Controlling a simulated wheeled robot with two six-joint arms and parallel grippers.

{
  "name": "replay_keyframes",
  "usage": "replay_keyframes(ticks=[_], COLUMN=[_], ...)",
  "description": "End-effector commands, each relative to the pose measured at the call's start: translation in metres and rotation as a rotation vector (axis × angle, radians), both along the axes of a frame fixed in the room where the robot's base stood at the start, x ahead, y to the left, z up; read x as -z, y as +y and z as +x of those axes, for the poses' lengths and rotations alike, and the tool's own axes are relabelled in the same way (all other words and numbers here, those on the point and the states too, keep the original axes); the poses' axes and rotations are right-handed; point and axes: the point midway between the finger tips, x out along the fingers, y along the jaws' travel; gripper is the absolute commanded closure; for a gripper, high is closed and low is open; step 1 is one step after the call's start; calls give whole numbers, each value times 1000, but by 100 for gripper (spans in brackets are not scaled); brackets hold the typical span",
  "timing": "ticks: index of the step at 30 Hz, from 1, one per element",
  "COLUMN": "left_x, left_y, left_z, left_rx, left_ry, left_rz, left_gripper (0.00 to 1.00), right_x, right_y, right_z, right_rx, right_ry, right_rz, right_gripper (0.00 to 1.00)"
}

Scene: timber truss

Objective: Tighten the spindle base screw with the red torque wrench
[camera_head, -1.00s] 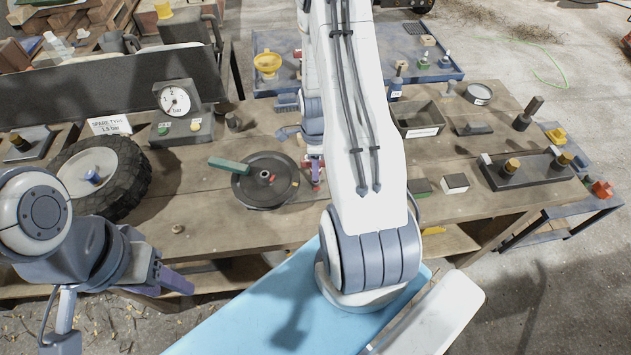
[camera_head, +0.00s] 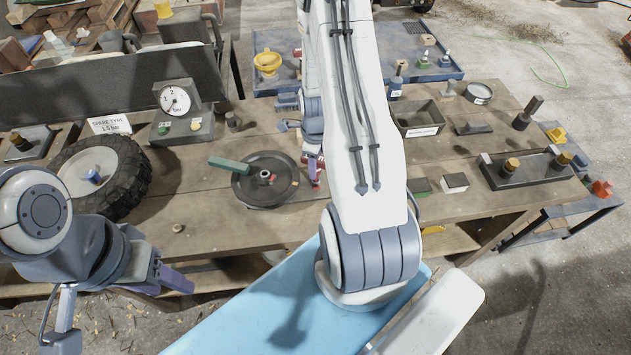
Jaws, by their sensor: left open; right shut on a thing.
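A dark round spindle base (camera_head: 250,192) with a central post and red marks sits on the wooden bench. A teal-green handle (camera_head: 229,165) lies across its left rim. My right gripper (camera_head: 314,160) is right of the base, partly hidden behind my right arm. It is shut on a red tool (camera_head: 318,181), seemingly the torque wrench, of which only small parts show. I cannot tell whether the tool touches a screw, and I cannot make out the base screw. My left gripper (camera_head: 166,275) is open and empty, low at the left in front of the bench edge.
A tyre (camera_head: 127,184) and a pressure gauge box (camera_head: 180,120) stand left on the bench (camera_head: 215,225). A grey bin (camera_head: 418,119), a small white-topped block (camera_head: 455,182) and a dark fixture (camera_head: 522,173) are at the right. A blue tray (camera_head: 443,66) lies behind.

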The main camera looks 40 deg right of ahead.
Motion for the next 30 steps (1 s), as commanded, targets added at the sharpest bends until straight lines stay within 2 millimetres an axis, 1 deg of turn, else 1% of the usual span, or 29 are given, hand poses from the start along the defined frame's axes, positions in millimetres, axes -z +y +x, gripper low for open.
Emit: replay_keyframes(ticks=[1,4,13,20,28,30], left_x=[-1,-1,-1,-2,-2,-3], left_y=[0,0,0,0,0,0], left_z=[0,0,0,0,0,0], left_rx=[0,0,0,0,0,0], left_ry=[0,0,0,0,0,0], left_rz=[0,0,0,0,0,0], left_gripper=[50,50,50,50,50,50], right_x=[0,0,0,0,0,0], right_y=[0,0,0,0,0,0], right_z=[0,0,0,0,0,0], right_rx=[48,119,144,329,344,379], right_ry=[1,1,1,0,0,0], right_rz=[0,0,0,1,1,1], right_gripper=[100,100,100,100,100,100])
